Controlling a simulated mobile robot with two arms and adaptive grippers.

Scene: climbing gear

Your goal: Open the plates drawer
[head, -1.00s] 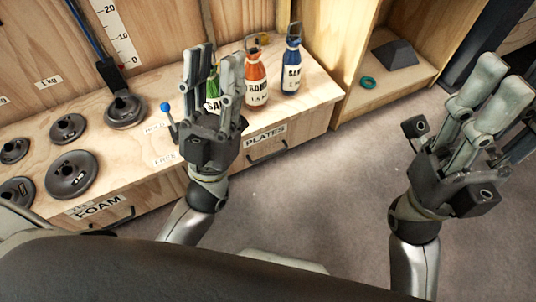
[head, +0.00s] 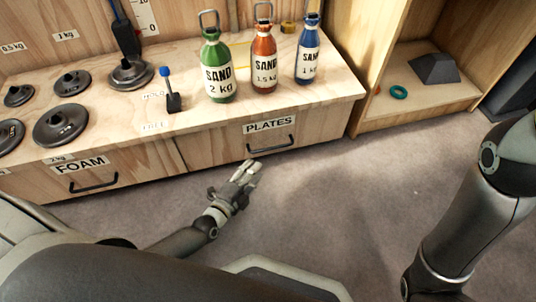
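The plates drawer (head: 231,148) is in the front of the wooden bench, right of the foam drawer, and looks shut. It has a white PLATES label (head: 269,125) and a dark bar handle (head: 271,144). My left gripper (head: 253,166) is in front of and below this drawer, over the floor, with its fingers pointing up toward the handle. Its fingers look parted, with nothing between them, and it appears apart from the handle. My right arm (head: 470,225) shows at the right edge, but its gripper is out of view.
Green (head: 217,70), orange (head: 264,58) and blue (head: 308,52) sand bottles stand on the bench above the drawer. Black weight discs (head: 61,125) lie on the left. The foam drawer (head: 135,166) is on the left. Carpet (head: 330,210) in front is clear.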

